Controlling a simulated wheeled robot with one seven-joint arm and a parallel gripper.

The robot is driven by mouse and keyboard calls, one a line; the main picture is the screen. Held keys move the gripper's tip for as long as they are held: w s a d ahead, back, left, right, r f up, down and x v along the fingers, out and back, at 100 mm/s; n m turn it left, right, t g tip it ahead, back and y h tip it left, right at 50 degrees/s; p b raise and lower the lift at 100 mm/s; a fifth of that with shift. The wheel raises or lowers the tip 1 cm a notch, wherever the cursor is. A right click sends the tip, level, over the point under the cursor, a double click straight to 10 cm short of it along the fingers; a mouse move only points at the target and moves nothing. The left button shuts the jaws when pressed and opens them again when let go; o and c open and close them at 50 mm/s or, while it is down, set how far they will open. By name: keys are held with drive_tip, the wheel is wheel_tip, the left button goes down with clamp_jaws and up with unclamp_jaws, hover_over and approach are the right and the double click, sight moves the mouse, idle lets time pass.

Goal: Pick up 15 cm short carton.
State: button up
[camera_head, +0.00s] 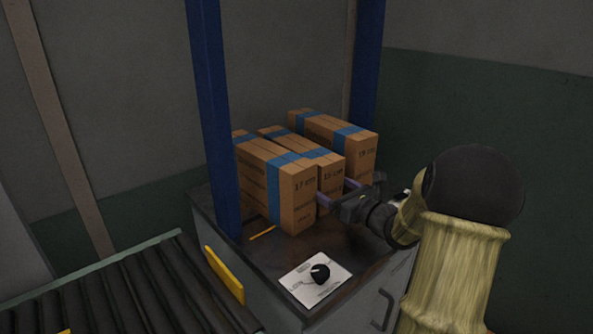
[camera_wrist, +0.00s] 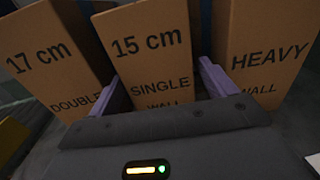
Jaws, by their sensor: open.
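The 15 cm carton (camera_head: 331,177) is a brown box with a blue band, standing between two others on the cabinet top. In the wrist view its front face (camera_wrist: 150,55) reads "15 cm SINGLE WALL". My gripper (camera_head: 338,193) is at the front of this carton. Its two purple fingers (camera_wrist: 163,85) are open, one toward each side of the carton's lower front. I cannot tell whether the fingers touch it. The back of the carton is hidden in the wrist view.
The 17 cm carton (camera_head: 299,200) stands close on the left, marked "DOUBLE" in the wrist view (camera_wrist: 50,55). Another carton (camera_head: 365,155), marked "HEAVY WALL" in the wrist view (camera_wrist: 262,50), stands right. A blue post (camera_head: 213,110), dial plate (camera_head: 316,280) and roller conveyor (camera_head: 120,300) are nearby.

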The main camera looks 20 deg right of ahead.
drive_tip(key=shift+w, duration=0.15)
drive_tip(key=shift+a+r+b+x, duration=0.15)
drive_tip(key=shift+b+x, duration=0.25)
drive_tip(key=shift+x, duration=0.95)
drive_tip(key=shift+a+r+b+x, duration=0.15)
drive_tip(key=shift+b+x, duration=0.2)
drive_tip(key=shift+x, duration=0.95)
drive_tip(key=shift+d, duration=0.15)
drive_tip(key=shift+r, duration=0.1)
drive_tip(key=c, duration=1.2)
